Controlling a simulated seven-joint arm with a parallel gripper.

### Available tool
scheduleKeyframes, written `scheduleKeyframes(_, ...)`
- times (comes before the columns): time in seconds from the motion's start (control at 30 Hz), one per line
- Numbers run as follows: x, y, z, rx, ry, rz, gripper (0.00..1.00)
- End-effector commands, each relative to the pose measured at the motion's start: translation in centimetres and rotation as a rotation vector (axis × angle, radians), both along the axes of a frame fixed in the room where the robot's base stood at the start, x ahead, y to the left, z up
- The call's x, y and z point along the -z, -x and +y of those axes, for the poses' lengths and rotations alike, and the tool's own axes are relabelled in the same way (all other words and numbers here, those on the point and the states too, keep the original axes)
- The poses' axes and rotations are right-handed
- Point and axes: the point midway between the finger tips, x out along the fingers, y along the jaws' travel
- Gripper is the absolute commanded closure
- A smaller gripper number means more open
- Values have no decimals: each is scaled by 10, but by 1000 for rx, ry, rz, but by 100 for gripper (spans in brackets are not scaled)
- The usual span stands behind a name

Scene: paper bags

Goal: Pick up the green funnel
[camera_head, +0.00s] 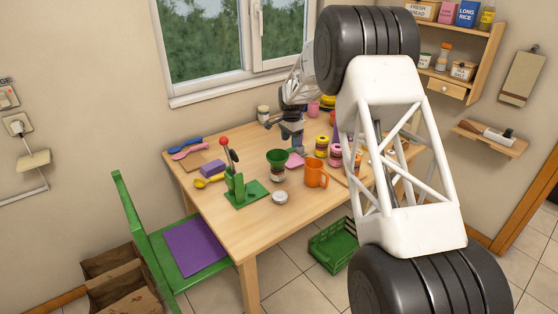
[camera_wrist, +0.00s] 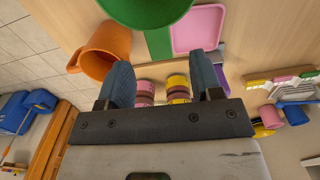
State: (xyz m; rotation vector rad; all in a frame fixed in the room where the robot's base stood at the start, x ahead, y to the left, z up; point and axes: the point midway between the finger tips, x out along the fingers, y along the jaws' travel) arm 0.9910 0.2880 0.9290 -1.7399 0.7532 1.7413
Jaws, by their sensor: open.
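In the wrist view a green rounded form (camera_wrist: 146,10), seemingly the funnel, is cut off by the top edge, beyond the fingertips. My gripper (camera_head: 297,149) is just behind and to the right of the funnel in the head view. In the wrist view my gripper (camera_wrist: 162,70) has its two blue-grey fingers wide apart with nothing held between them. I cannot tell the exact gap to the funnel.
An orange mug (camera_head: 316,173) stands close on the right, also in the wrist view (camera_wrist: 95,52). A pink tray (camera_wrist: 198,28) lies nearby. A green stand (camera_head: 246,192) with upright parts is front left. Several striped jars (camera_head: 335,157) stand right. Bare table (camera_head: 240,228) lies in front.

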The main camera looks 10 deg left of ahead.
Motion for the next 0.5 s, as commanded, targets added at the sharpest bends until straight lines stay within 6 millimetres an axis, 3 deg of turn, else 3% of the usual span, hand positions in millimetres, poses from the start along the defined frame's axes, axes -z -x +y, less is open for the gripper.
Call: scheduleKeyframes(0.5,26,0,0,0,0,0,40)
